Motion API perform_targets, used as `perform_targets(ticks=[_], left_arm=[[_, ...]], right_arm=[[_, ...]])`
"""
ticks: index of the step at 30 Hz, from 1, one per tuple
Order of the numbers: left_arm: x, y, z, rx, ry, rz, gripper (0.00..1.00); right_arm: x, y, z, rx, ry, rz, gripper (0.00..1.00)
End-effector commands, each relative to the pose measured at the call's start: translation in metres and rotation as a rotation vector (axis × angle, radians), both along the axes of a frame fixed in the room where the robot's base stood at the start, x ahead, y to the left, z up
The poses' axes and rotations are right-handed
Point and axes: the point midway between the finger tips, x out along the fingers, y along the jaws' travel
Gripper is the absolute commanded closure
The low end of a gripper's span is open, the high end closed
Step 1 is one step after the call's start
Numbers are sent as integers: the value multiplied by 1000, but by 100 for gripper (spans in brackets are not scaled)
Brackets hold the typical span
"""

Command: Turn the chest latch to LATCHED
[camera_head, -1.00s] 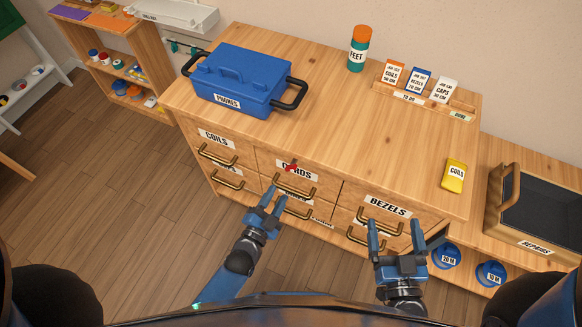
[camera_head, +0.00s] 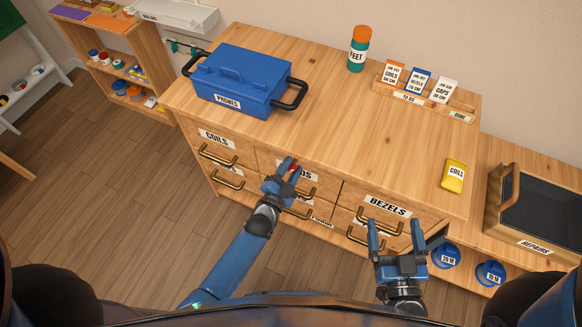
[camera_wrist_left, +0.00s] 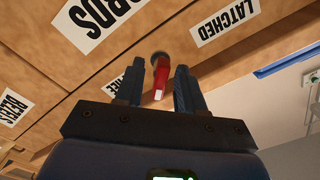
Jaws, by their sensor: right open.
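The chest latch, a small red lever with a pale tip (camera_wrist_left: 169,79), turns on a round dark pivot on the wooden chest front. In the head view only a bit of its red (camera_head: 295,168) shows beside my left gripper (camera_head: 288,166). In the left wrist view the left gripper (camera_wrist_left: 160,82) is open, its fingers on either side of the lever; contact cannot be told. A LATCHED label (camera_wrist_left: 224,21) lies right of the pivot there, and a partly hidden label (camera_wrist_left: 114,86) lies left. My right gripper (camera_head: 396,226) is open and empty before the BEZELS drawer (camera_head: 388,206).
The chest front has several brass drawer handles close to both grippers. On top stand a blue PHONES box (camera_head: 238,82), a FEET bottle (camera_head: 359,50), a card rack (camera_head: 425,98) and a yellow COILS box (camera_head: 454,174).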

Motion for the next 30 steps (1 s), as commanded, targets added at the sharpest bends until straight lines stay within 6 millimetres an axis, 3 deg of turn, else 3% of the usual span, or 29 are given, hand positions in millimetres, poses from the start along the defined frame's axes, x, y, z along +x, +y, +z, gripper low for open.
perform_targets(ticks=[11, 18, 30], left_arm=[[3, -1, 0, 0, 1, 1, 63], [3, -1, 0, 0, 1, 1, 100], [3, -1, -1, -34, 15, 0, 100]], right_arm=[[0, 0, 0, 0, 0, 0, 10], [0, 0, 0, 0, 0, 0, 10], [0, 0, -3, 0, 0, 0, 10]])
